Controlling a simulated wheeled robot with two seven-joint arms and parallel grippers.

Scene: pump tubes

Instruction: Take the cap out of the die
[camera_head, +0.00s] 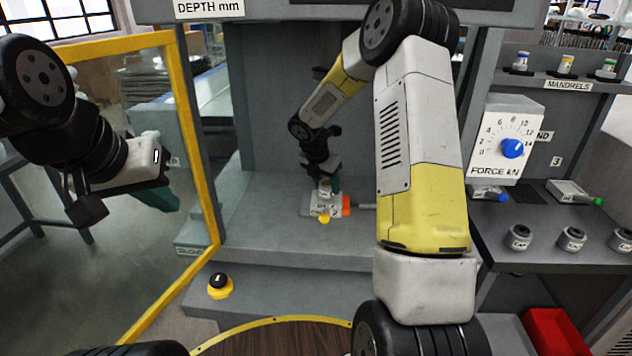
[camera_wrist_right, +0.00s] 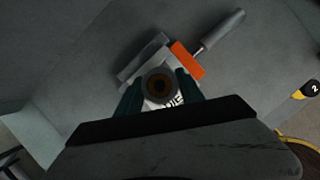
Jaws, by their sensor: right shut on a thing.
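The die (camera_head: 316,206) is a light grey labelled block with an orange part on its right side, on the grey press bed. It also shows in the wrist view (camera_wrist_right: 146,60). My right gripper (camera_head: 326,188) reaches down over the die, and its dark teal fingers (camera_wrist_right: 160,92) are shut on the cap (camera_wrist_right: 160,87), a round grey ring with a brown centre. The cap is at the die; I cannot tell whether it is still seated or slightly lifted. My left gripper (camera_head: 158,192) hangs in the air at the left, away from the die; its finger gap is unclear.
A yellow frame (camera_head: 188,130) stands left of the press. A black-topped yellow button (camera_head: 219,285) is in front of the bed. A force dial (camera_head: 513,148), several grey rings (camera_head: 571,239) and a red bin (camera_head: 552,331) are at the right. A handle (camera_wrist_right: 222,30) extends from the orange part.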

